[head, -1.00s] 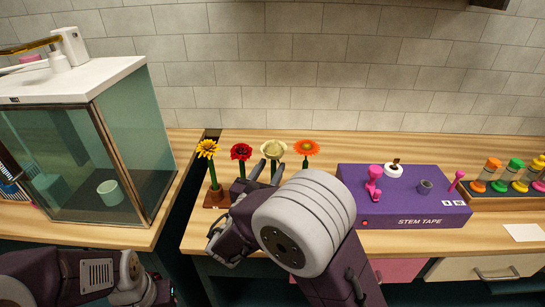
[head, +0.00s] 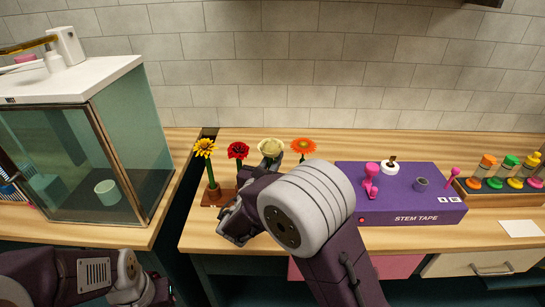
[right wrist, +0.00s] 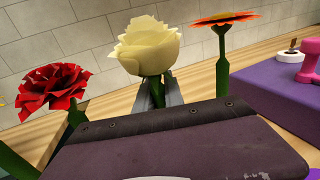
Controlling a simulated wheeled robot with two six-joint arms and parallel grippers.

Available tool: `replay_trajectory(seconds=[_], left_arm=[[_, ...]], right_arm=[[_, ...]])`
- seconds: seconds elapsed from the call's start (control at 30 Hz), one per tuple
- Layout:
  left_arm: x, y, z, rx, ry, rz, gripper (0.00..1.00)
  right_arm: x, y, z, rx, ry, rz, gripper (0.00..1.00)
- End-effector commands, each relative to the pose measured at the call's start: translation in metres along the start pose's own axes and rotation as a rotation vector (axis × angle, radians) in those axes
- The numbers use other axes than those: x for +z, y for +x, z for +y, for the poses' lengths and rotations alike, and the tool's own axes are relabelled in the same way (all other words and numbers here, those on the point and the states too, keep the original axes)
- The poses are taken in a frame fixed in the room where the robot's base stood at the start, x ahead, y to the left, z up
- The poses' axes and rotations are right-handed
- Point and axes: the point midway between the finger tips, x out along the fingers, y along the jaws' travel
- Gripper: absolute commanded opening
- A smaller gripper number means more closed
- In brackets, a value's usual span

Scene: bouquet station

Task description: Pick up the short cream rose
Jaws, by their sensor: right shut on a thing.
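The short cream rose (head: 271,147) stands upright between the red flower and the orange flower on the left part of the counter. In the right wrist view the cream rose (right wrist: 147,48) is straight ahead, its green stem between the two grey fingers. My right gripper (right wrist: 158,97) is shut on that stem just below the bloom. In the head view my right wrist hides most of the stem and its base. My left arm shows at the bottom left of the head view; its fingertips cannot be made out clearly.
A yellow flower (head: 205,148) and a red flower (head: 238,151) stand left of the rose, an orange flower (head: 303,146) to its right. Their brown holder (head: 211,199) is partly hidden. A purple stem tape box (head: 400,205) lies right; a glass case (head: 130,150) stands left.

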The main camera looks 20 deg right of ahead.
Motion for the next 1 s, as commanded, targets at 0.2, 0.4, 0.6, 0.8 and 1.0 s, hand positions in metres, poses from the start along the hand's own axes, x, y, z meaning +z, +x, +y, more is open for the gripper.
replay_trajectory(seconds=[0.2, 0.4, 0.6, 0.8, 1.0], left_arm=[[-0.001, -0.008, 0.000, 0.000, 0.000, 0.000, 0.36], [-0.002, -0.018, 0.000, 0.000, 0.000, 0.000, 0.36], [-0.003, -0.028, 0.001, 0.000, 0.000, 0.000, 0.36], [-0.004, -0.035, 0.001, 0.000, 0.000, 0.000, 0.36], [-0.004, -0.037, 0.001, 0.000, 0.000, 0.000, 0.36]], right_arm=[[0.031, 0.000, 0.000, 0.001, 0.006, -0.003, 0.00], [0.079, 0.000, 0.000, 0.000, 0.007, -0.004, 0.00], [0.126, 0.000, 0.000, 0.001, 0.008, -0.003, 0.00], [0.165, 0.000, 0.000, 0.001, 0.005, -0.002, 0.00], [0.179, 0.000, 0.000, 0.000, 0.002, -0.001, 0.00]])
